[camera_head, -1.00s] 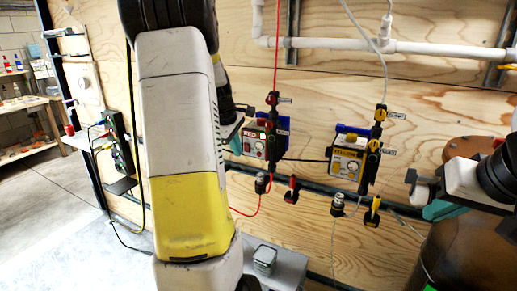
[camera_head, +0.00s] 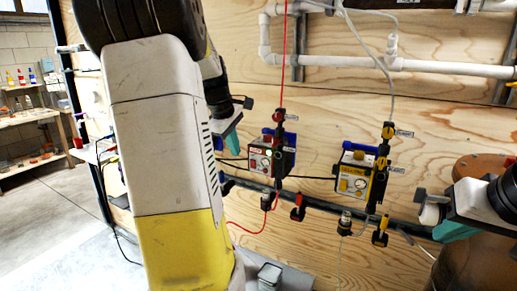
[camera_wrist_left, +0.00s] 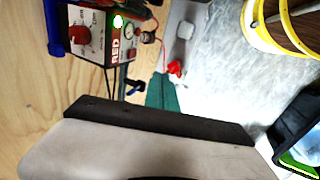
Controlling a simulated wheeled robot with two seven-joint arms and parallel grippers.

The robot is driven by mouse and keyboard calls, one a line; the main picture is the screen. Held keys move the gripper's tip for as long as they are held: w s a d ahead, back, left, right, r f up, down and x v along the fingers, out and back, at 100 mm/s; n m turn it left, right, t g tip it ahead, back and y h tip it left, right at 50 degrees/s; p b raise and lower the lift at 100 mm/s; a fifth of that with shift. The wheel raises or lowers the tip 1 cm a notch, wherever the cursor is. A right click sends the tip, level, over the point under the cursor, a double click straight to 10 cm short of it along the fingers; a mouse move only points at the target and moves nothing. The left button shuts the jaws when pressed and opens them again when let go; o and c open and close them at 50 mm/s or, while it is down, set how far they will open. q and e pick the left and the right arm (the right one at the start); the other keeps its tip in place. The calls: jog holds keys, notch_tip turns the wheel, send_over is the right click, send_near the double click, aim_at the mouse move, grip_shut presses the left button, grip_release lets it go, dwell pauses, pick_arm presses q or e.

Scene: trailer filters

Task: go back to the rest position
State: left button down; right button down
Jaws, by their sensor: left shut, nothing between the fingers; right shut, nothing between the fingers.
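My left gripper (camera_head: 234,142) has teal fingers and is held just left of the red-labelled control box (camera_head: 262,161), apart from it in the picture. The closed teal fingers also show in the left wrist view (camera_wrist_left: 163,92), with nothing between them. The red box appears there too (camera_wrist_left: 90,33), with a green light lit on its face. My right gripper (camera_head: 455,233), also teal-fingered, is shut and empty at the right edge, right of the yellow-labelled control box (camera_head: 352,180). My left arm hides part of the wall and floor.
White pipes (camera_head: 400,64) run along the plywood wall (camera_head: 450,115) above the boxes. A brown tank (camera_head: 470,265) stands below my right gripper. A small grey box (camera_head: 269,275) sits low in the middle. Shelves (camera_head: 30,118) stand far left, with open floor before them.

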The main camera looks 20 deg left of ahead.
pick_arm(q)
jog(key=s+d+r+m+t+h, duration=0.1)
jog(key=s+d+m, duration=1.6)
jog(key=s+d, duration=0.3)
jog(key=d, duration=0.2)
jog(key=shift+s+d+m+t+h, duration=0.25)
jog(key=shift+d+m+t+h, duration=0.05)
jog(key=shift+d+t+h, duration=0.1)
